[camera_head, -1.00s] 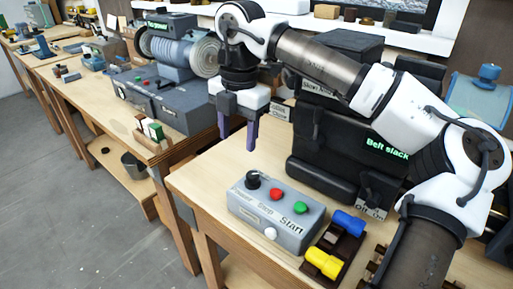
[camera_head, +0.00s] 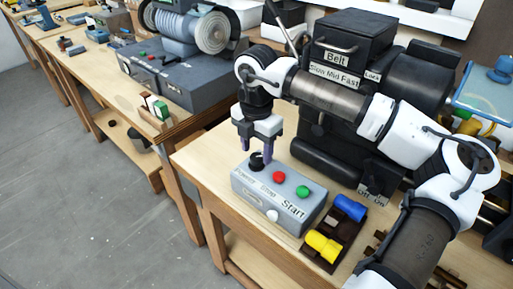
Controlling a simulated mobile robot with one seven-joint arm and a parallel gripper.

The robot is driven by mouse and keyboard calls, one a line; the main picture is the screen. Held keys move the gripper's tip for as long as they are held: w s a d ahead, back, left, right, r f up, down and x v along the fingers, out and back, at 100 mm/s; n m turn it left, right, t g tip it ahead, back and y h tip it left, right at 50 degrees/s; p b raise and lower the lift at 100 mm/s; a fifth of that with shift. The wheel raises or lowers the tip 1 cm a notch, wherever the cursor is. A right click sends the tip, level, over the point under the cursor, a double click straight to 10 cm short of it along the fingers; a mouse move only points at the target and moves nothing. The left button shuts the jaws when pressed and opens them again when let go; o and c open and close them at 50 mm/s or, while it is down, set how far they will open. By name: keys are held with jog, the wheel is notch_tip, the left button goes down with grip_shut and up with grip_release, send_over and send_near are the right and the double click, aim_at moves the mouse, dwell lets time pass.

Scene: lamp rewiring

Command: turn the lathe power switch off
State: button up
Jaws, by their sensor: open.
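A grey control box (camera_head: 278,197) stands on the near wooden bench. On its top are a black knob (camera_head: 257,162) by a small label that seems to read "Power", a red button (camera_head: 279,177) by "Stop" and a green button (camera_head: 303,192) by "Start". The knob's exact setting is too small to read.
Behind the box stands a black machine (camera_head: 345,75) labelled "Belt", with an "Off On" plate (camera_head: 372,195) low on it. A blue piece (camera_head: 349,208) and a yellow piece (camera_head: 322,246) sit in a dark holder right of the box. The bench left of the box is clear.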

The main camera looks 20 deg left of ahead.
jog(key=shift+f, duration=0.8)
jog(key=c, duration=1)
